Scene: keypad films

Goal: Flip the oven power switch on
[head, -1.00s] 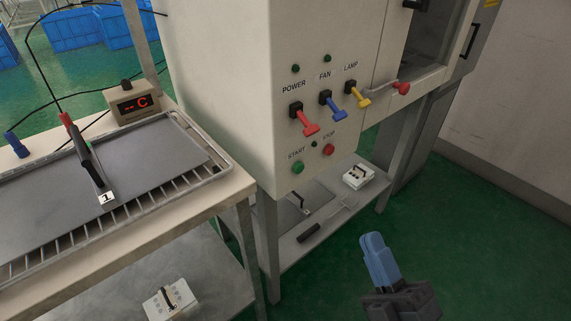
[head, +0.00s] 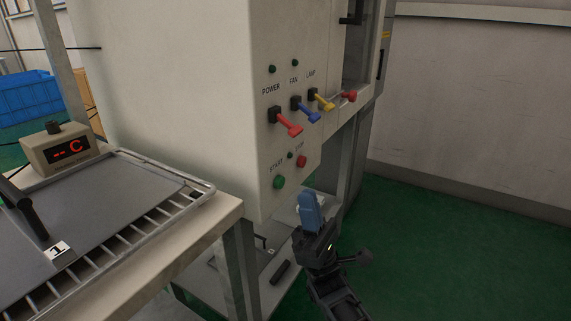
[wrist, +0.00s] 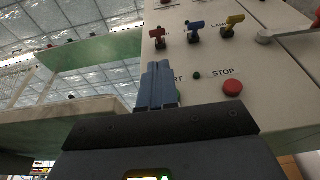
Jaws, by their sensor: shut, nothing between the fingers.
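The oven's white panel (head: 200,90) carries a red POWER lever (head: 287,123), a blue FAN lever (head: 307,110) and a yellow LAMP lever (head: 322,100). The red lever angles outward and down to the right. Above, the indicator lamps are dark green. My gripper (head: 308,200) is shut and empty, its blue fingers pointing up, below and slightly right of the red lever and apart from it. In the wrist view the red lever (wrist: 158,33) stands above the blue fingertips (wrist: 158,70), with a gap between.
Below the levers are a green START button (head: 279,182) and a red STOP button (head: 301,161). A side table with a wire-rimmed tray (head: 120,245) and a temperature display (head: 60,148) stands at left. Green floor (head: 440,240) is open at right.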

